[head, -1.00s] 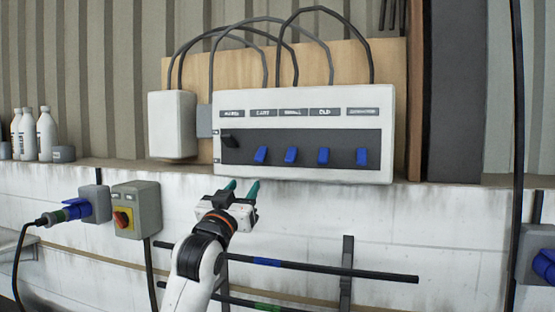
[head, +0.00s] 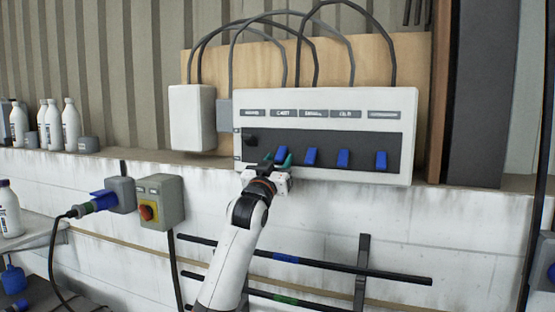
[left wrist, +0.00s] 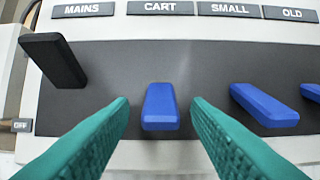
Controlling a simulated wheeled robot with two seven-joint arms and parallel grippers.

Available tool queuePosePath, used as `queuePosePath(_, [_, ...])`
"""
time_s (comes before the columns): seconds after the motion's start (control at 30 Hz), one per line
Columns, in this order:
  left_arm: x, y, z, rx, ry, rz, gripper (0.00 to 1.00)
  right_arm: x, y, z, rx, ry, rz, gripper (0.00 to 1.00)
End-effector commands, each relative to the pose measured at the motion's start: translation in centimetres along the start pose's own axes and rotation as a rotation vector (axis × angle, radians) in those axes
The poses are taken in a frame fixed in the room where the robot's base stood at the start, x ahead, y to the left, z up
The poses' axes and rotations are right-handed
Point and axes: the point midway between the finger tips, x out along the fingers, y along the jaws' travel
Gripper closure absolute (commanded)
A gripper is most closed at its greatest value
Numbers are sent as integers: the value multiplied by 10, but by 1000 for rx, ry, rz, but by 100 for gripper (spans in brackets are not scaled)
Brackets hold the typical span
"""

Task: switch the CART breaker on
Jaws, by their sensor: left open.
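The breaker panel (head: 300,180) is a white box with a dark strip and a row of labelled switches. The blue CART breaker (left wrist: 160,106) sits under the CART label (left wrist: 160,7) in the left wrist view; it also shows in the head view (head: 281,155). My left gripper (head: 279,160) is open at the panel's lower edge. Its green fingertips (left wrist: 160,118) stand on either side of the CART breaker, with a visible gap on each side. The black MAINS switch (left wrist: 53,60) is to the left. My right gripper is not in view.
Blue SMALL (left wrist: 264,105) and OLD (left wrist: 312,93) breakers sit right of CART. A grey box with a red and yellow rotary switch (head: 148,212) is on the wall at lower left. Dark horizontal bars (head: 330,265) run below the panel. White bottles (head: 71,124) stand on the ledge.

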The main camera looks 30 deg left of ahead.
Motion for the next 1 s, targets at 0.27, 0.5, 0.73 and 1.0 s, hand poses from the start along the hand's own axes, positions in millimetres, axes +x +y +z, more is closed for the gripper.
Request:
queuePosePath(0.27, [0, 0, 0, 0, 0, 0, 71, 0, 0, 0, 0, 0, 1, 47])
queuePosePath(0.5, [0, 0, 0, 0, 0, 0, 100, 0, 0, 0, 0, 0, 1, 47])
queuePosePath(0.73, [-1, 0, 3, 1, 30, 0, 100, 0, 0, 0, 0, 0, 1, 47])
queuePosePath(1.0, [-1, 0, 14, 1, 181, 0, 100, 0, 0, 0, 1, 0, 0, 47])
